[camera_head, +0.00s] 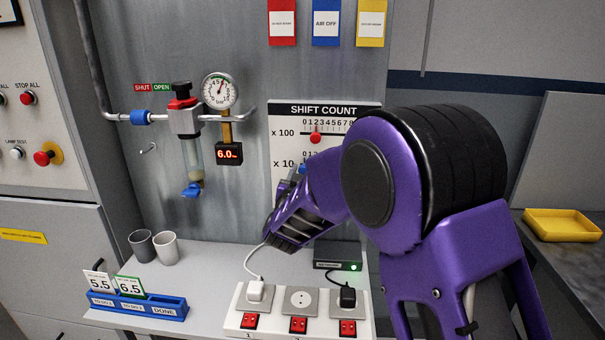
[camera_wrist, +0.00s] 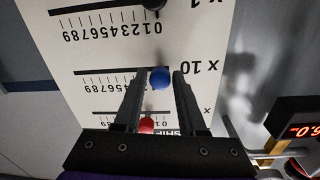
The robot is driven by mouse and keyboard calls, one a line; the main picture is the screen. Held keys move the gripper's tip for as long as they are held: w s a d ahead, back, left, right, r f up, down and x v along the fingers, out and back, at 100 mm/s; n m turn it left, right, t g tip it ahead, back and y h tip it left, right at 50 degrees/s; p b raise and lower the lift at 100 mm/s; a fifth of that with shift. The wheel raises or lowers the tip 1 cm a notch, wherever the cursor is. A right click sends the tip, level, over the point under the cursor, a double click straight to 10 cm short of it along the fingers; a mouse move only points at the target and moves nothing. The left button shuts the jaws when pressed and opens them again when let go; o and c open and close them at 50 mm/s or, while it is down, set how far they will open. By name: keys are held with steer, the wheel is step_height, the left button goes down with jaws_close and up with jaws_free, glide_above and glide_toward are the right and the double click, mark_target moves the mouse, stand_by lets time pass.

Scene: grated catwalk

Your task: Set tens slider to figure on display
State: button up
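The white SHIFT COUNT panel (camera_head: 283,150) on the grey wall carries the slider rows. The blue knob (camera_wrist: 160,78) of the x 10 row lies near the 0 end of its scale in the wrist view, which shows the panel upside down. My gripper (camera_wrist: 159,76) is open, its fingers on either side of the blue knob; contact cannot be told. In the head view my purple arm hides much of the panel and only a bit of blue shows. A small display (camera_head: 229,154) under the gauge reads 6.0; it also shows at the wrist view's right edge (camera_wrist: 302,130).
The red x 100 knob (camera_head: 315,137) and black x 1 knob (camera_wrist: 153,4) sit on neighbouring rows. A pipe with a gauge (camera_head: 220,91) is left of the panel. Below are a socket strip (camera_head: 268,321), two cups (camera_head: 165,248) and a blue card tray (camera_head: 140,308).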

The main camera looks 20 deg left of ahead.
jaws_close()
stand_by(1.1)
